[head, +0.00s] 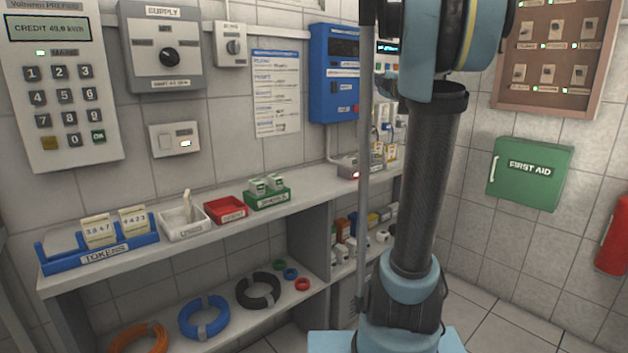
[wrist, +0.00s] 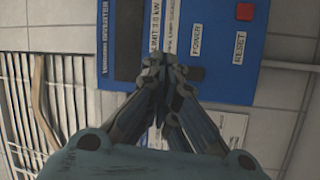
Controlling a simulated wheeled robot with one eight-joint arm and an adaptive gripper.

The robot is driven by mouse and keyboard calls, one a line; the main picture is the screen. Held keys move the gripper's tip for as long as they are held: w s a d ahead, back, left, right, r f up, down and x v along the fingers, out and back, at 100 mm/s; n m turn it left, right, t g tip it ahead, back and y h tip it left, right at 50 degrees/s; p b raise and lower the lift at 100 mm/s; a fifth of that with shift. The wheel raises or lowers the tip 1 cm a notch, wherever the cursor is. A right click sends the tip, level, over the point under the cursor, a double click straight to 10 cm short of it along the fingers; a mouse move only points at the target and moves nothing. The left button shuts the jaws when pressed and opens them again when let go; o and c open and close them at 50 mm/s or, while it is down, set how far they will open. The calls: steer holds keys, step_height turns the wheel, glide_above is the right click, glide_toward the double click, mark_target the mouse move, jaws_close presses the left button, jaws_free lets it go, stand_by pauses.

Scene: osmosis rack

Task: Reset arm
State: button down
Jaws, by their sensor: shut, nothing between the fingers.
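My gripper (wrist: 155,62) is shut and empty in the wrist view, its fingertips together in front of a blue unit (wrist: 218,88). The unit appears sideways, with labels reading POWER and RESET, a red button (wrist: 245,11) by RESET and a dark switch (wrist: 196,74) by POWER. I cannot tell whether the fingertips touch its face. In the head view, a blue wall unit (head: 321,100) hangs left of my arm, partly hidden by a grey pole. My arm stands upright at right of centre, and my gripper cannot be made out there.
A shelf (head: 330,184) below the wall panels holds a blue token tray (head: 54,262), a red tray (head: 240,214) and a green tray (head: 268,201). Coiled cables lie on the lower shelf. A green first aid box (head: 530,172) and red extinguisher (head: 614,238) are at right.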

steer(key=s+d+f+m+g+h, duration=0.4)
steer(key=s+f+m+h, duration=0.2)
steer(key=s+f+m, duration=0.4)
steer(key=s+d+f+m+g+h, duration=0.3)
steer(key=s+f+m+h, duration=0.4)
steer(key=f, duration=0.5)
steer(key=s+a+f+m+g+y, duration=0.1)
steer(key=s+a+f+g+y, duration=0.2)
steer(key=s+f, duration=0.9)
steer(key=s+a+f+g+y, duration=0.3)
steer(key=s+a+f+g, duration=0.4)
steer(key=s+f, duration=0.5)
steer(key=s+a, duration=0.1)
steer(key=s, duration=0.3)
steer(key=shift+a+f+m+y, duration=0.2)
steer(key=shift+f+m+y, duration=0.2)
